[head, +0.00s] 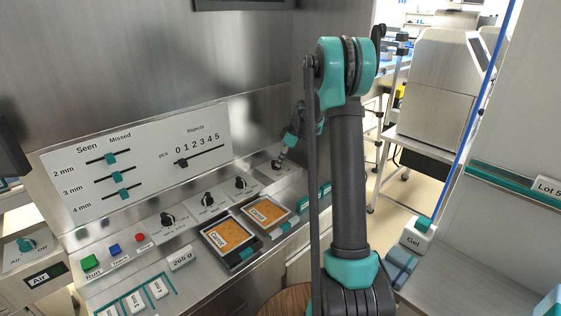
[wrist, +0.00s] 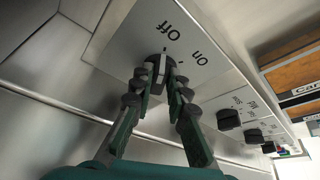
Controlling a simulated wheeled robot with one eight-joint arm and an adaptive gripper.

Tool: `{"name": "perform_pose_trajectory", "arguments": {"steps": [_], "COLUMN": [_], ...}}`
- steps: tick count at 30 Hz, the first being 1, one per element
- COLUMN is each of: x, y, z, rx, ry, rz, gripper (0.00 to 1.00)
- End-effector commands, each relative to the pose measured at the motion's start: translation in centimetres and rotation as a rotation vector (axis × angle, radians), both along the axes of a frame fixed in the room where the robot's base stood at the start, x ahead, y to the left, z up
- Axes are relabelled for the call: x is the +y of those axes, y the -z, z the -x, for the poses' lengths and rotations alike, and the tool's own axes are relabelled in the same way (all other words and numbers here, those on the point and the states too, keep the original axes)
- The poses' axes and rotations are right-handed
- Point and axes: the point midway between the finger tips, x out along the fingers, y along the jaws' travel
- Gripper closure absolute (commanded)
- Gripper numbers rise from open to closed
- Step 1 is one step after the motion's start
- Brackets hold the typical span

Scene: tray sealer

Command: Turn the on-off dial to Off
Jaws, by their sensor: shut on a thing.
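The on-off dial (wrist: 161,66) is a dark round knob with a pale bar, on a steel panel (wrist: 125,45) marked "Off" and "on". In the wrist view the two words appear upside down, with "Off" above the dial and "on" to its upper right. The pale bar runs roughly up and down in the picture; I cannot tell exactly which mark it points at. My gripper (wrist: 158,80) is shut on the dial, one finger on each side. In the head view my gripper (head: 281,158) is at the panel's far right end, largely covering the dial.
Other black dials (head: 207,198) stand in a row to the left along the panel. Orange "Carrot" trays (head: 228,236) lie in front of them. Sliders (head: 115,177) are on the upright board.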

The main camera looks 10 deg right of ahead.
Motion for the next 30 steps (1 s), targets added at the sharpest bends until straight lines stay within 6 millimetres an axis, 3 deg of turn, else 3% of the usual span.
{"name": "perform_pose_trajectory", "arguments": {"steps": [15, 16, 21, 30], "x": [-0.05, -0.05, -0.04, -0.07], "y": [-0.02, -0.02, -0.01, -0.12], "z": [-0.11, -0.11, -0.08, -0.03], "rx": [-0.002, -0.002, -0.001, -0.001], "ry": [-0.022, -0.022, -0.021, -0.021], "rz": [0.001, 0.001, 0.001, 0.001], "gripper": [1.00, 0.84, 0.64, 0.64]}}
